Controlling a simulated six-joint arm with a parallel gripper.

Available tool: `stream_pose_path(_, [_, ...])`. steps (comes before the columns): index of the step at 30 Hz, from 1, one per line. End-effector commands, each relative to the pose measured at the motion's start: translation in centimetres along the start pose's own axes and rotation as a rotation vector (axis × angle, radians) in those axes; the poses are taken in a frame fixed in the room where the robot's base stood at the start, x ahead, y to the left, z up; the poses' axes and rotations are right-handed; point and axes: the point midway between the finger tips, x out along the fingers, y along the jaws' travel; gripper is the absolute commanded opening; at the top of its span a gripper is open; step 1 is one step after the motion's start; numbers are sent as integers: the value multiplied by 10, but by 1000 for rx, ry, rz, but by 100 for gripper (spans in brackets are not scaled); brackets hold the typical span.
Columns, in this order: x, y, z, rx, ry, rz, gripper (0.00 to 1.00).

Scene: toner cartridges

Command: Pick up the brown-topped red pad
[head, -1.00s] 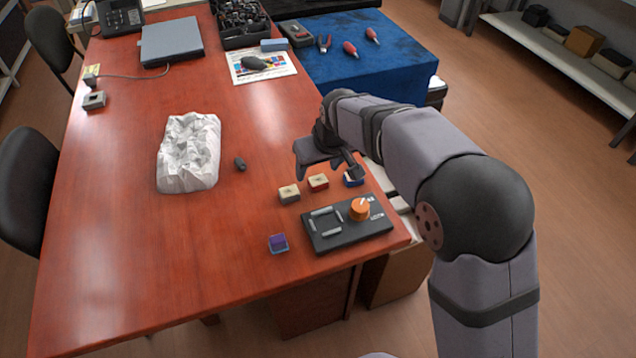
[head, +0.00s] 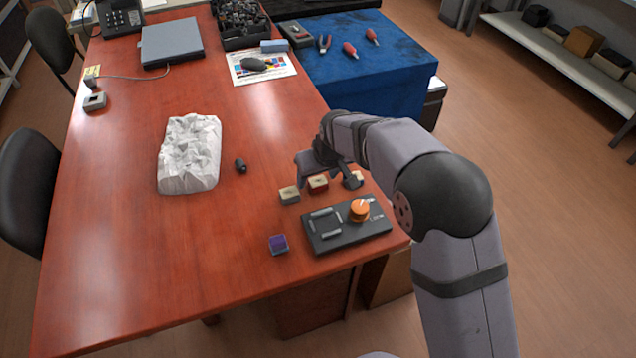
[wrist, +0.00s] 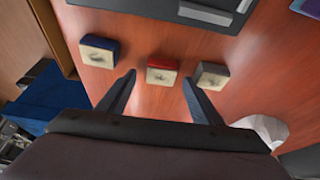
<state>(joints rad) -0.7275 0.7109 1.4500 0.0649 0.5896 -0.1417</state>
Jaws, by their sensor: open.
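The red pad (head: 318,184) is a small red block with a tan top bearing a dark mark. It lies on the desk near its right front corner. In the wrist view the red pad (wrist: 162,70) shows in the gap between the fingertips, with its top unobstructed. My gripper (head: 328,174) is open and empty, close over the row of pads. In the wrist view the fingers of my gripper (wrist: 159,77) point at the red pad's two sides; I cannot tell whether they touch it.
A grey pad (wrist: 211,76) and a blue pad (wrist: 98,52) flank the red one; my gripper largely hides the blue one in the head view. A black panel with an orange knob (head: 359,209) and a purple cube (head: 278,244) lie in front.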

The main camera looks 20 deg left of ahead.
Motion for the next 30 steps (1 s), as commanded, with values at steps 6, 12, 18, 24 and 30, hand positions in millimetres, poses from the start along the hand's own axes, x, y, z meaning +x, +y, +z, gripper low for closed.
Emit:
stream_pose_path(6, [0, 0, 0, 0, -1, 0, 16])
stream_pose_path(12, [0, 0, 0, 0, 0, 0, 15])
stream_pose_path(18, [-7, 0, -3, 0, 1, 0, 15])
stream_pose_path(24, [-31, 0, -14, 0, 4, 0, 15])
stream_pose_path(30, [-63, 0, -27, 1, 3, 0, 15])
